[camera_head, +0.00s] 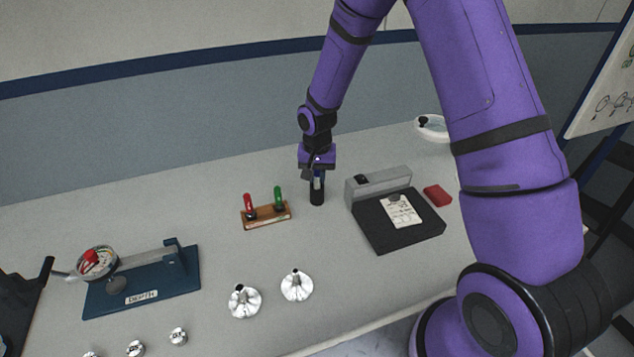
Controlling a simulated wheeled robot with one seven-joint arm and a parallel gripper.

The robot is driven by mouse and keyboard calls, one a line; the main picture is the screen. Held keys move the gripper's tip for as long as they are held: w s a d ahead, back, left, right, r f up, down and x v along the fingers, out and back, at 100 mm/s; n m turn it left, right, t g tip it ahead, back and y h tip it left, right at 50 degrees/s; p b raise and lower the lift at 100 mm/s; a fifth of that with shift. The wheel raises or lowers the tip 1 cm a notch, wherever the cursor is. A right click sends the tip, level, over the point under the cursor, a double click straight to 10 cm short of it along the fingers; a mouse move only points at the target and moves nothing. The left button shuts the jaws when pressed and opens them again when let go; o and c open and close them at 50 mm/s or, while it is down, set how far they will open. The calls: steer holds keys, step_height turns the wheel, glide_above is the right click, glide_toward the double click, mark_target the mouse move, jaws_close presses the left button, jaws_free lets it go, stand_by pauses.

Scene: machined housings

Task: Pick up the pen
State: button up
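My gripper (317,172) points down over the back middle of the table, right above a small dark upright holder (317,194). Something slim and greyish-blue shows between the gripper and the holder. It may be the pen or part of a finger; I cannot tell at this size. No pen can be made out clearly elsewhere on the table. The fingers are too small and dark to show whether they are open or shut.
A wooden stand (266,216) with red and green handles is close left of the holder. A black base (420,236) with a grey block and paper is right, beside a red block (437,195). A blue depth fixture (140,295) and silver housings (296,285) are nearer.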

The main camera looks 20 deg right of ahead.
jaws_close()
step_height(320, 180, up, 10)
steer(key=shift+r, duration=0.1)
stand_by(0.7)
